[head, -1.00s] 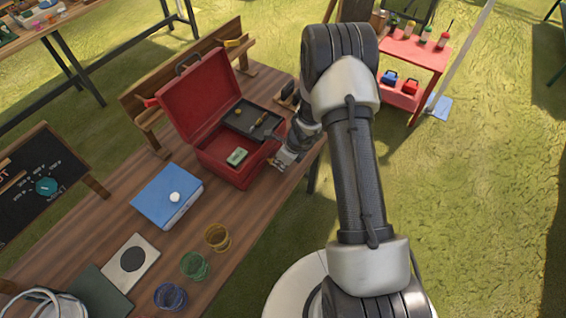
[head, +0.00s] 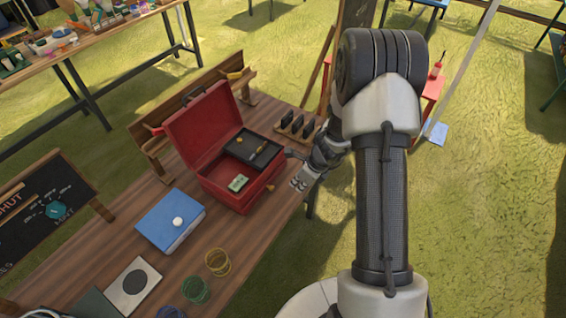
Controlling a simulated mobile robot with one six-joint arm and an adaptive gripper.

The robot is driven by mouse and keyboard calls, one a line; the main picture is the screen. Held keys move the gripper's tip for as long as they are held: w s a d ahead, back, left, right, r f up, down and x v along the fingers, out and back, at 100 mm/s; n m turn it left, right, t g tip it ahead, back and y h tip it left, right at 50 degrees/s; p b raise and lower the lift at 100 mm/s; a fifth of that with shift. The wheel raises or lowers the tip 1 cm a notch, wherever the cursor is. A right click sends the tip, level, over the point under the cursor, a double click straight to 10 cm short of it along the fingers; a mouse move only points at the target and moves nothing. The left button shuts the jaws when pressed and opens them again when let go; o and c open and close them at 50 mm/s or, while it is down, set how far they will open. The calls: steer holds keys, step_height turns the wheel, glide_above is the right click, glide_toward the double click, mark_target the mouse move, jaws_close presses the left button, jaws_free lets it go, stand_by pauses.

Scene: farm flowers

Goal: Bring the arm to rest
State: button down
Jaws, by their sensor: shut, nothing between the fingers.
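My gripper (head: 299,182) is at the right edge of the wooden table, just right of the open red toolbox. It looks small here, and its fingers are shut with nothing between them. My arm rises from the bottom right, and its thick upper link covers part of the view. The red toolbox (head: 226,192) stands on the table with its lid up. A dark tray and a pale green item (head: 238,183) show inside it. My gripper appears apart from the toolbox.
On the wooden table (head: 105,235) are a blue box (head: 170,222) with a white knob, wire coils (head: 217,262), a pale plate with a dark disc (head: 133,282) and a rack of dark pieces (head: 297,126). A chalkboard (head: 45,210) stands left. Open grass (head: 490,200) lies right.

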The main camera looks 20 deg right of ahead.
steer(key=s+a+r+n+b, duration=0.1)
steer(key=s+a+r+n, duration=0.15)
steer(key=r+n, duration=0.35)
steer(key=s+a+r+n+b, duration=0.15)
steer(key=a+r+n, duration=0.25)
steer(key=r, duration=0.5)
steer(key=s+a+r+n+b, duration=0.1)
steer(key=s+a+r+n, duration=0.3)
steer(key=r, duration=0.3)
steer(key=s+d+r+n+h+b, duration=0.1)
steer(key=s+r+n, duration=0.2)
steer(key=s+n, duration=0.4)
steer(key=s+r+n+t+h+b, duration=0.1)
steer(key=s+r+n, duration=0.2)
steer(key=s+n, duration=0.4)
steer(key=s, duration=0.4)
steer(key=shift+d, duration=0.35)
